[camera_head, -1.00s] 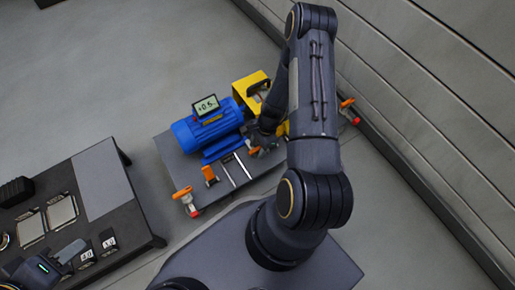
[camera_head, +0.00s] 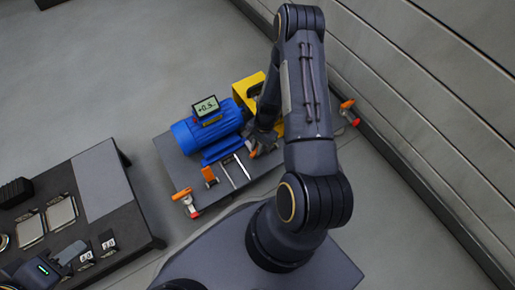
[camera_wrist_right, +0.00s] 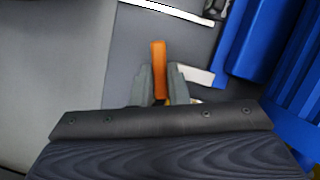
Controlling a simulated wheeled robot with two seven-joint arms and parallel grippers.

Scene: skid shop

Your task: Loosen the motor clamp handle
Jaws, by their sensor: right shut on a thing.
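The blue motor (camera_head: 208,135) sits on a grey plate (camera_head: 175,158), with a small display (camera_head: 206,107) on top. It also shows at the right of the right wrist view (camera_wrist_right: 250,45). My right gripper (camera_wrist_right: 160,72) is shut on an orange clamp handle (camera_wrist_right: 158,52), which sticks out past the fingertips. In the head view my right gripper (camera_head: 262,140) is beside the motor's near right end, partly hidden by my arm. A second orange handle (camera_head: 209,175) stands by the motor's near left side. My left gripper (camera_head: 45,266) is at the lower left over the dark bench; its fingers are unclear.
A yellow guard (camera_head: 247,88) stands behind the motor's right end. Red-orange clamps (camera_head: 186,198) (camera_head: 348,112) sit at the plate's corners. Two metal strips (camera_head: 236,170) lie before the motor. The dark bench (camera_head: 105,180) is at the left, and a slatted wall (camera_head: 430,110) at the right.

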